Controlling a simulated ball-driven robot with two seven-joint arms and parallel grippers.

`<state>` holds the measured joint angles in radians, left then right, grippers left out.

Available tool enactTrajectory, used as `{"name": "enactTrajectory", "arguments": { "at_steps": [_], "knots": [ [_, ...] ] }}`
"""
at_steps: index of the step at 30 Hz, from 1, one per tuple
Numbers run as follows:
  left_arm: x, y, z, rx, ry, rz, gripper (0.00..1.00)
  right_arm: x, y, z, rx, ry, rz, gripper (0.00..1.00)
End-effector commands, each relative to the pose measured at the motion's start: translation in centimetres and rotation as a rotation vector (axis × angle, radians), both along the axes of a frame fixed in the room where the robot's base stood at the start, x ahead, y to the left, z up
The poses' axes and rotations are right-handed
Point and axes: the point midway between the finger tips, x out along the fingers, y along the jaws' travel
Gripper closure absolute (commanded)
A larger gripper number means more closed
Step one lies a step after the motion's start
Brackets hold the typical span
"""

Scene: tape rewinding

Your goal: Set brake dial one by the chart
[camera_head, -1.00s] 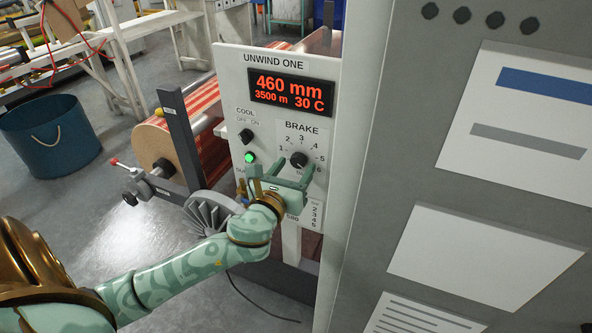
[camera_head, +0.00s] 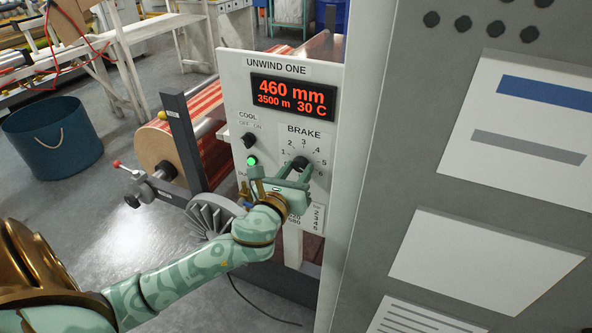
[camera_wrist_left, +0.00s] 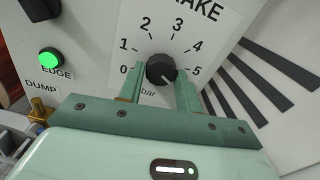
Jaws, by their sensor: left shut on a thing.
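The black brake dial (camera_head: 299,163) sits on the white UNWIND ONE panel (camera_head: 232,72), under the word BRAKE. In the left wrist view the dial (camera_wrist_left: 160,69) shows a short pale mark pointing to the lower right, on the side of the 5. My left gripper (camera_head: 282,178) is shut on the dial, one finger on each side. The chart (camera_head: 318,217) lies below the dial; the gripper hides much of it, and a column of numbers shows at its right. My right gripper is not in view.
The red display (camera_head: 292,97) reads 460 mm, 3500 m, 30 C. A black COOL knob (camera_head: 250,140) and a lit green button (camera_head: 252,161) are left of the dial. A grey cabinet (camera_head: 420,120) stands close on the right. A striped roll (camera_head: 205,110) is behind the panel.

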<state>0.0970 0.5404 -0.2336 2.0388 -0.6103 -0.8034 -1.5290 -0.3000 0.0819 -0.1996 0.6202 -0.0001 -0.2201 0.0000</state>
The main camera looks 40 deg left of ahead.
Motion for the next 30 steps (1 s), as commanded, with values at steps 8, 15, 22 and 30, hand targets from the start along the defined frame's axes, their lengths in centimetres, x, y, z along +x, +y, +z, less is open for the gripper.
{"name": "enactTrajectory", "arguments": {
  "at_steps": [8, 15, 22, 30],
  "knots": [
    [-0.1, -0.1, 0.2, -0.205, -0.047, 0.002, 0.88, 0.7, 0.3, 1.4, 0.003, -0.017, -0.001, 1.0],
    [0.0, -0.2, 0.2, -0.427, -0.101, 0.001, 0.88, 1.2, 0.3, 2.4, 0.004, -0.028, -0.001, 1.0],
    [0.0, -0.2, 0.2, -0.641, -0.153, 0.002, 0.88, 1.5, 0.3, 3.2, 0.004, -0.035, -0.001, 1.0],
    [0.0, -0.3, 0.3, -0.89, -0.213, 0.002, 0.88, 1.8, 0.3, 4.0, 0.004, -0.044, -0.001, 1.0]
  ]
}}
